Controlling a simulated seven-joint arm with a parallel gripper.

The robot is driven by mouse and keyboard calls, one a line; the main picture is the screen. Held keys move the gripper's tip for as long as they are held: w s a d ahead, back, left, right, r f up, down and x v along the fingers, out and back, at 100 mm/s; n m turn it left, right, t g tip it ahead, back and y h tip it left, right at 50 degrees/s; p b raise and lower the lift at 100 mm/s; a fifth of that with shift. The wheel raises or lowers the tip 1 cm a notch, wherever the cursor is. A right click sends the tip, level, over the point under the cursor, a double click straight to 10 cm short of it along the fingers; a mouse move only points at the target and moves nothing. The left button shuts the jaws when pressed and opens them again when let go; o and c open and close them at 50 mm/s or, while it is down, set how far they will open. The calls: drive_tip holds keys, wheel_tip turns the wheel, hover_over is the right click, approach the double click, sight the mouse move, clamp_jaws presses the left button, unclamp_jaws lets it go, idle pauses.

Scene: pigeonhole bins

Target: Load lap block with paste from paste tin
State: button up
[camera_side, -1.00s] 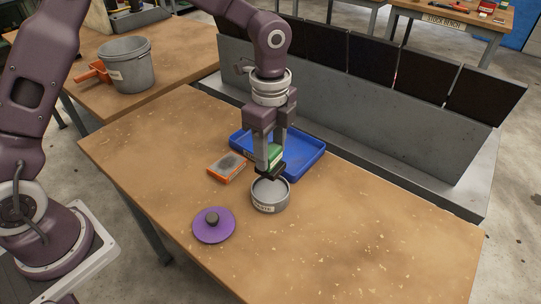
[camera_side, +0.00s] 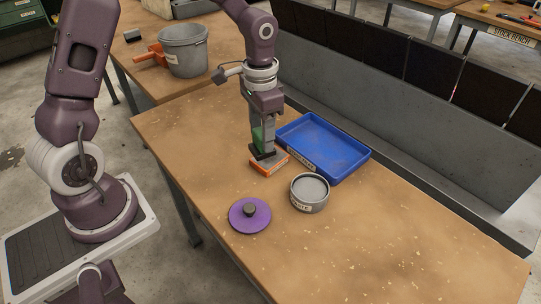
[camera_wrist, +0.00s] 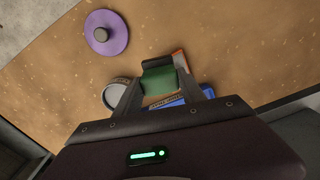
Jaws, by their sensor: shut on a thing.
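My gripper (camera_side: 260,132) is shut on a green block with a dark underside, which I take for the lap block (camera_side: 257,139). The block also shows between the fingers in the wrist view (camera_wrist: 158,80). It is upright over the flat orange-edged piece (camera_side: 272,168); I cannot tell whether they touch. The open paste tin (camera_side: 311,204), a round grey tin with a grey surface inside, stands to the right of the block. Part of the tin shows in the wrist view (camera_wrist: 113,94). The block's underside is hidden, so any paste on it cannot be seen.
A purple lid with a dark knob (camera_side: 250,216) lies in front of the tin. A blue tray (camera_side: 328,145) lies behind, apparently empty. A row of grey bins with dark panels (camera_side: 420,120) lines the back. A grey bucket (camera_side: 185,52) stands on another bench. The front right bench is clear.

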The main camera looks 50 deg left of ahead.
drive_tip(key=shift+s+a+f+n, duration=0.1)
drive_tip(key=shift+s+a+n, duration=0.3)
drive_tip(key=shift+a+n, duration=0.4)
drive_tip(key=shift+d+n, duration=0.1)
drive_tip(key=shift+n, duration=0.3)
drive_tip(key=w+d+r+m, duration=0.1)
drive_tip(key=w+d+m, duration=0.1)
drive_tip(key=d, duration=0.5)
drive_tip(key=w+d+r+m, duration=0.1)
drive_tip(key=w+d+m, duration=0.15)
drive_tip(key=d, duration=0.45)
drive_tip(key=shift+n, duration=0.25)
drive_tip(key=shift+d+f, duration=0.15)
drive_tip(key=shift+f, duration=1.15)
drive_tip(key=shift+d+f, duration=0.1)
drive_tip(key=shift+f, duration=1.2)
drive_tip(key=shift+f, duration=0.9)
wheel_tip(320, 180, up, 7)
